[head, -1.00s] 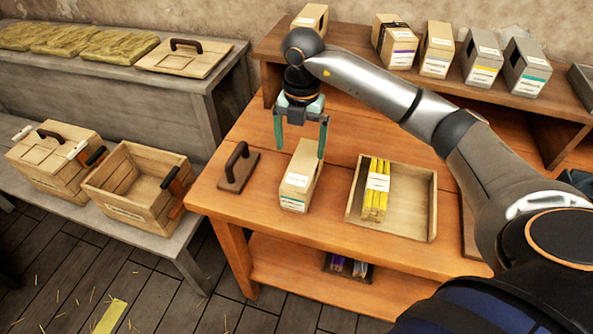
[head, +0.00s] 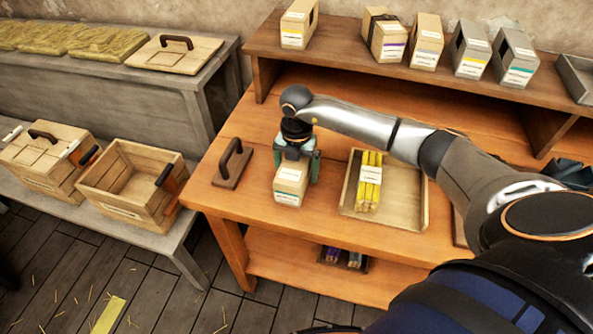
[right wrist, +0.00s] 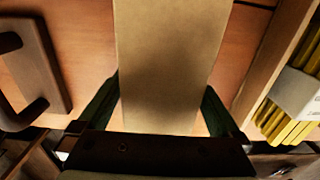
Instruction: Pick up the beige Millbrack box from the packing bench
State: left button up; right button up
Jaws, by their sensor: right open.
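The beige box (head: 290,183) with a white label and a teal stripe stands on the orange wooden packing bench (head: 330,225). My right gripper (head: 297,170) is lowered over it, with one finger on each side. In the right wrist view the box (right wrist: 172,60) fills the middle between the two green fingers (right wrist: 168,108). The jaws are open; the fingers lie close to the box sides, and I cannot tell if they touch. My left gripper is not in view.
A wooden tray (head: 412,212) with yellow bundles (head: 368,182) is right of the box. A dark-handled wooden block (head: 232,165) is left. Several similar boxes (head: 425,45) stand on the back shelf. An open crate (head: 130,190) is on the grey bench at left.

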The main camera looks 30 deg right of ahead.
jog(key=c, duration=1.3)
